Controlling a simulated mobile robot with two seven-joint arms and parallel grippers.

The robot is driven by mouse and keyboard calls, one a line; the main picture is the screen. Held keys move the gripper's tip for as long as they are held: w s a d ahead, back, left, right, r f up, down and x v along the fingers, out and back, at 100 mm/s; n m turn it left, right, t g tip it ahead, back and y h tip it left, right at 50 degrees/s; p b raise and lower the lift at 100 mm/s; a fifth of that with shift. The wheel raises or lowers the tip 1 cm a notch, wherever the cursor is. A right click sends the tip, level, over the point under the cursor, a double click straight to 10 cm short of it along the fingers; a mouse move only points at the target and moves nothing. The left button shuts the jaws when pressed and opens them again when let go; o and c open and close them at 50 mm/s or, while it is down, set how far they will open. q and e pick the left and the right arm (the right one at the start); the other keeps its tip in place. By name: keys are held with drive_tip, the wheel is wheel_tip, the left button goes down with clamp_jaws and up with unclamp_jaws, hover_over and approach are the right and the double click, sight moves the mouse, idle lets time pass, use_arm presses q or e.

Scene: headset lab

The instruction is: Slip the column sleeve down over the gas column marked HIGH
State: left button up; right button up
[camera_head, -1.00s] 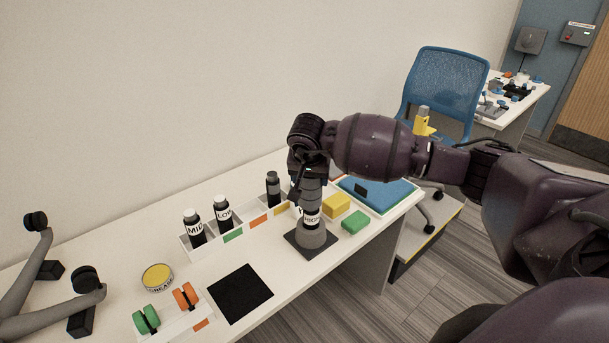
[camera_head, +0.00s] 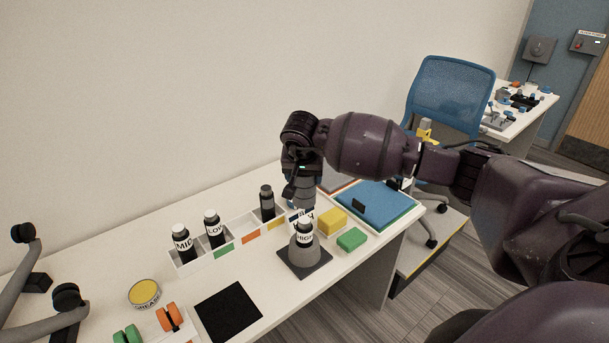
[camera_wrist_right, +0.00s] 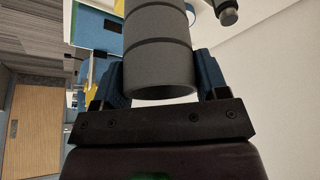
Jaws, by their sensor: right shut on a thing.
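My right gripper (camera_head: 301,176) is shut on the grey column sleeve (camera_head: 304,192), which hangs roughly upright below it. The right wrist view shows the grooved sleeve (camera_wrist_right: 160,55) between the blue fingers. The gas column marked HIGH (camera_head: 304,233) stands upright in a grey cone-shaped holder (camera_head: 303,255) on a dark square plate. Its white label and dark top show below the sleeve in the head view. The sleeve looks apart from the column; how exactly they line up is hard to tell. My left gripper is not in view.
A white rack (camera_head: 190,267) behind holds columns marked MID (camera_head: 182,243) and LOW (camera_head: 214,229), and a dark column (camera_head: 267,203). Yellow (camera_head: 332,221) and green (camera_head: 351,239) blocks sit right of the holder. A black mat (camera_head: 228,312) and grease tin (camera_head: 144,293) lie left.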

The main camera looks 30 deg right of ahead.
use_arm(q)
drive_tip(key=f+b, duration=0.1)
drive_tip(key=b, duration=0.1)
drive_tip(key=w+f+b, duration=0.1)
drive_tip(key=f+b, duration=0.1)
drive_tip(key=b, duration=0.1)
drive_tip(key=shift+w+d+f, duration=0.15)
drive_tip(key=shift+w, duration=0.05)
use_arm(e)
wheel_tip(320, 180, down, 6)
drive_tip(key=shift+r, duration=0.1)
idle(0.5)
use_arm(q)
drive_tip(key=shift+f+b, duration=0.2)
drive_tip(key=shift+b, duration=0.1)
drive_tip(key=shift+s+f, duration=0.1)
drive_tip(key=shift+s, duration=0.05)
idle(0.4)
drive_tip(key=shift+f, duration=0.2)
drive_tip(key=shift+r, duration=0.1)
idle(0.5)
